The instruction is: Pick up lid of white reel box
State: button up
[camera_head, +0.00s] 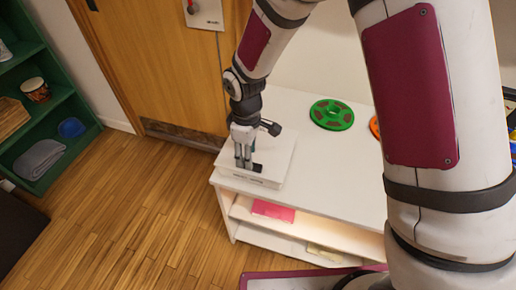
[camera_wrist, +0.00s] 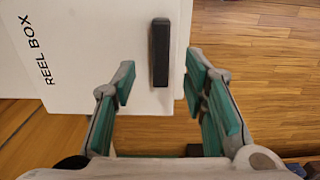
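The white reel box (camera_head: 280,152) sits on the left end of the white shelf unit. Its flat white lid (camera_wrist: 100,50) fills the upper left of the wrist view, with the words REEL BOX printed on it. A black bar handle (camera_wrist: 160,52) stands on the lid near its right edge. My gripper (camera_wrist: 160,82) is open and empty. Its teal-padded fingers lie to either side of the handle's line in the wrist view, with the handle's near end between the fingertips. In the head view my gripper (camera_head: 244,162) points down at the box, close beside the dark handle (camera_head: 258,168).
A green reel (camera_head: 331,114) and a partly hidden orange reel (camera_head: 375,127) lie to the right on the white shelf unit (camera_head: 330,180). A wooden door (camera_head: 160,60) stands behind the box. A green shelf (camera_head: 60,95) is at far left. Wooden floor is clear in front.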

jog(key=shift+s+f, duration=0.1)
jog(key=shift+f, duration=1.75)
grip_shut()
jog(key=shift+r, duration=0.2)
